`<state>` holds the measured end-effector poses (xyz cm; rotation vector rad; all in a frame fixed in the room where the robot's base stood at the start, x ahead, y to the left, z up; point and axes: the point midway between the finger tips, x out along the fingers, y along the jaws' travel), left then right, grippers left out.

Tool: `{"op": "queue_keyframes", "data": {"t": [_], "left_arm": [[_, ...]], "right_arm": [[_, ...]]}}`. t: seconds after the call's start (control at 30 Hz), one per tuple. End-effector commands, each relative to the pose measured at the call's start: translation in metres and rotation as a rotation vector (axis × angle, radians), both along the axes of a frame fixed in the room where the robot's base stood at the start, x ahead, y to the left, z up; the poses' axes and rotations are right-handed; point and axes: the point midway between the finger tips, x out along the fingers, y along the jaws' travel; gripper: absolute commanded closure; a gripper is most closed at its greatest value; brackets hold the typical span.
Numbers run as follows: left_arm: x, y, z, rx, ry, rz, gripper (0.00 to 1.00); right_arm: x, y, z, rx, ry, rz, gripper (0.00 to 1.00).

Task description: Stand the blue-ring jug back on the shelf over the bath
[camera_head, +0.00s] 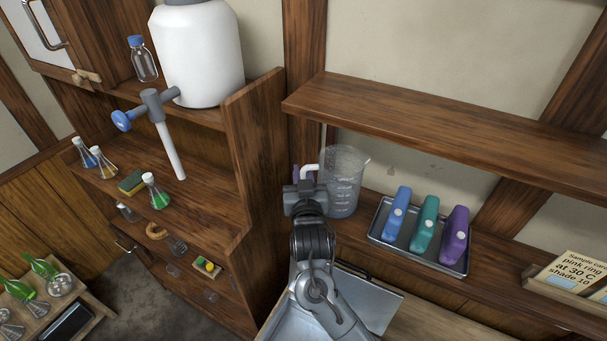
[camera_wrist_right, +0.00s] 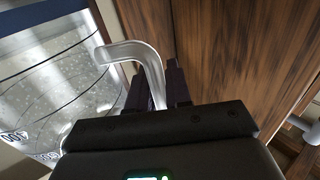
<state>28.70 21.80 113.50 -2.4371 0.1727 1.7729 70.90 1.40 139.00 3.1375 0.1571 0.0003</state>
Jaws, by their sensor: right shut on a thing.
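The clear graduated jug (camera_head: 345,182) is upright at the left end of the lower wall shelf (camera_head: 500,272). I cannot tell whether its base touches the shelf. The handle (camera_wrist_right: 140,55) runs between the dark fingers in the right wrist view. A grey metal bath (camera_head: 375,300) lies below, partly hidden by my right arm. My left gripper is not in view.
A metal tray (camera_head: 378,236) with blue, teal and purple bottles stands right of the jug. An upper shelf (camera_head: 440,125) is empty. A wooden cabinet side (camera_head: 262,170) rises close on the left. A sample card (camera_head: 575,278) stands at far right.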

Motion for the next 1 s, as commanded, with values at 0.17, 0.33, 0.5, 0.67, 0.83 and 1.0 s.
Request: {"op": "queue_keyframes", "data": {"t": [0.17, 0.33, 0.5, 0.67, 0.83, 1.0], "left_arm": [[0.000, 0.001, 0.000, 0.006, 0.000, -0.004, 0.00], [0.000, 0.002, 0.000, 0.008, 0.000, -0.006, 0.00], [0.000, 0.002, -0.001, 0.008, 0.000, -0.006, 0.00], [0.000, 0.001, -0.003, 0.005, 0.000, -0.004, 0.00], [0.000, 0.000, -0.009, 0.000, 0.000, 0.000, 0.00], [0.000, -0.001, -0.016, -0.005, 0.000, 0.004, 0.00]], "right_arm": [[0.000, 0.000, 0.000, 0.000, 0.001, -0.001, 0.65], [0.000, 0.000, 0.000, 0.000, 0.000, -0.001, 0.52], [0.000, -0.001, 0.000, 0.000, 0.000, -0.001, 0.52], [-0.008, -0.001, -0.002, 0.001, 0.000, -0.001, 0.52], [-0.029, -0.003, -0.003, 0.003, 0.000, 0.001, 0.52], [-0.058, -0.006, -0.003, 0.004, 0.000, 0.001, 0.52]]}}
